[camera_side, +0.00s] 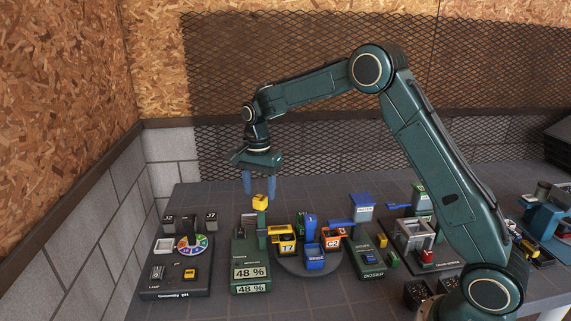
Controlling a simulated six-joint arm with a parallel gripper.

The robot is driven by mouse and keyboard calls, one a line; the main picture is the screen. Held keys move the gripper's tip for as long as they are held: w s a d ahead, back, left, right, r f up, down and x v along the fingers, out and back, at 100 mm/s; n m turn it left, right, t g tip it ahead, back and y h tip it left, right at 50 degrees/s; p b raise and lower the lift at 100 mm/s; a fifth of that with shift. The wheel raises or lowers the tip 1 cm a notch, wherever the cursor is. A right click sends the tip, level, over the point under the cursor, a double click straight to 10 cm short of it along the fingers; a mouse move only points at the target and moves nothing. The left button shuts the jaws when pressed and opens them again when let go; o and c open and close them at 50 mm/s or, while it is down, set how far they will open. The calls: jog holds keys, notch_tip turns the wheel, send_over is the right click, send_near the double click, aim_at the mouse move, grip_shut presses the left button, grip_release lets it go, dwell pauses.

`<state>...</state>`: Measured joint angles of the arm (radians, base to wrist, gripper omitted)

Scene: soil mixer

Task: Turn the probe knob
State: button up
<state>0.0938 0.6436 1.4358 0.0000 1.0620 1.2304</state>
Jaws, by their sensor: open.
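A dark green meter box (250,262) with two "48 %" readouts stands on the table left of centre. A green post rises at its right back side with a yellow block (260,201) on top; I cannot tell for certain that this block is the probe knob. My gripper (259,194) points down with its two blue fingers apart, one on each side of the yellow block as seen here. Its fingertips are about level with the block's top in the picture. From this one view I cannot tell whether they touch it or how they line up in depth.
A grey panel (155,288) with a coloured dial (193,245) and a yellow square button (190,274) stands on the left. A round tray (308,276) with small coloured bins is right of the meter. A doser box (368,264) and a blue hopper (362,206) stand further right.

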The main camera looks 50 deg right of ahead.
aim_at(260, 198)
notch_tip(260, 198, up, 12)
jog(key=shift+f, duration=0.25)
dwell(0.5)
jog(key=s+a+r+n+t, duration=0.2)
jog(key=s+r+n, duration=0.2)
jog(key=s, duration=0.5)
jog(key=s+a+r+n+t, duration=0.15)
jog(key=s+r+n, duration=0.25)
jog(key=s, duration=0.5)
jog(key=s+f+n+t, duration=0.1)
jog(key=s+f+n, duration=0.2)
jog(key=s, duration=0.5)
jog(key=s+a+f+n+t, duration=0.1)
jog(key=s+f+n, duration=0.2)
jog(key=s, duration=0.6)
jog(key=shift+a+n, duration=0.25)
jog(key=shift+n, duration=0.35)
